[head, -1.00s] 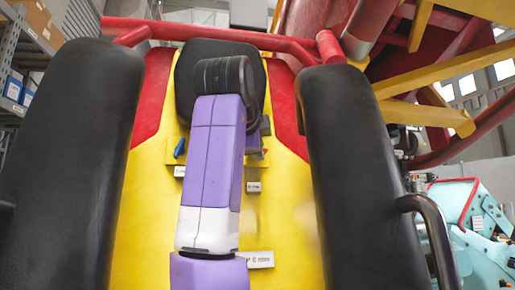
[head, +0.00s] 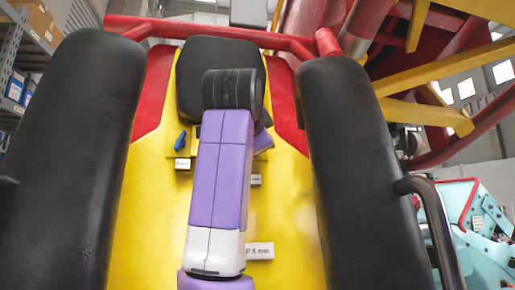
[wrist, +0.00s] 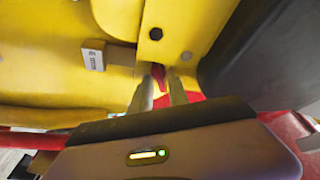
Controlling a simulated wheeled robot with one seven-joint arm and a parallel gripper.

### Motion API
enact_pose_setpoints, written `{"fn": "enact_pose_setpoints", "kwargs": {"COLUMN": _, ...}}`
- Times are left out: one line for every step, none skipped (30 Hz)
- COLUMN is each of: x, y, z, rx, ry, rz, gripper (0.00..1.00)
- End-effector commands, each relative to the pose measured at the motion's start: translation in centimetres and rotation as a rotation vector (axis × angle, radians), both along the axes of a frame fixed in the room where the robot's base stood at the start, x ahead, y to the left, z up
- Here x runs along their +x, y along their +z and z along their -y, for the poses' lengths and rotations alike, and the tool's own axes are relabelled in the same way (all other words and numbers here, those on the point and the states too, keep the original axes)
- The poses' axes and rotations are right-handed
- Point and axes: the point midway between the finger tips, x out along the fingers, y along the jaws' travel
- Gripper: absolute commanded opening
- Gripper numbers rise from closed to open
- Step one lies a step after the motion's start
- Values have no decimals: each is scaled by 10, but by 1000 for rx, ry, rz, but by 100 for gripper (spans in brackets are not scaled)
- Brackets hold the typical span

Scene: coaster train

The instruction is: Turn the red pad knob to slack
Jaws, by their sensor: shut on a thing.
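The red pad knob (wrist: 158,74) shows in the wrist view as a small red piece between the two fingers of my gripper (wrist: 160,86). My gripper is shut on it, and the fingers hide part of it. The knob sits by the yellow panel (wrist: 118,65). In the head view my purple arm covers both the red knob and my gripper. Which setting the knob points to cannot be read.
In the head view a blue knob (head: 181,141) sits left of my arm on the yellow seat back (head: 285,215). White labels (head: 259,250) are fixed around it. Black padded bars (head: 70,150) and (head: 362,160) flank my arm. A black pad (wrist: 265,55) is close right of the gripper.

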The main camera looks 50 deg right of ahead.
Motion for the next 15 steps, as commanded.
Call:
{"fn": "enact_pose_setpoints", "kwargs": {"x": 0, "y": -5, "z": 0, "rx": -34, "ry": 9, "rz": -25, "gripper": 0}}
{"fn": "enact_pose_setpoints", "kwargs": {"x": 0, "y": -5, "z": 0, "rx": -58, "ry": 16, "rz": -42, "gripper": 0}}
{"fn": "enact_pose_setpoints", "kwargs": {"x": 0, "y": -6, "z": 1, "rx": -87, "ry": 24, "rz": -62, "gripper": 0}}
{"fn": "enact_pose_setpoints", "kwargs": {"x": -1, "y": -6, "z": 1, "rx": -110, "ry": 30, "rz": -78, "gripper": 0}}
{"fn": "enact_pose_setpoints", "kwargs": {"x": -1, "y": -5, "z": 1, "rx": -133, "ry": 37, "rz": -92, "gripper": 0}}
{"fn": "enact_pose_setpoints", "kwargs": {"x": -1, "y": -5, "z": 1, "rx": -164, "ry": 45, "rz": -113, "gripper": 0}}
{"fn": "enact_pose_setpoints", "kwargs": {"x": -1, "y": -5, "z": 1, "rx": -187, "ry": 51, "rz": -128, "gripper": 0}}
{"fn": "enact_pose_setpoints", "kwargs": {"x": -1, "y": -5, "z": 1, "rx": -208, "ry": 58, "rz": -144, "gripper": 0}}
{"fn": "enact_pose_setpoints", "kwargs": {"x": -1, "y": -5, "z": 1, "rx": -237, "ry": 66, "rz": -165, "gripper": 0}}
{"fn": "enact_pose_setpoints", "kwargs": {"x": -1, "y": -5, "z": 1, "rx": -259, "ry": 73, "rz": -179, "gripper": 0}}
{"fn": "enact_pose_setpoints", "kwargs": {"x": -1, "y": -5, "z": 1, "rx": -280, "ry": 78, "rz": -192, "gripper": 0}}
{"fn": "enact_pose_setpoints", "kwargs": {"x": -1, "y": -5, "z": 1, "rx": -308, "ry": 86, "rz": -211, "gripper": 0}}
{"fn": "enact_pose_setpoints", "kwargs": {"x": -1, "y": -5, "z": 1, "rx": -328, "ry": 91, "rz": -224, "gripper": 0}}
{"fn": "enact_pose_setpoints", "kwargs": {"x": -1, "y": -5, "z": 1, "rx": -346, "ry": 96, "rz": -238, "gripper": 0}}
{"fn": "enact_pose_setpoints", "kwargs": {"x": -1, "y": -5, "z": 1, "rx": -371, "ry": 103, "rz": -254, "gripper": 0}}
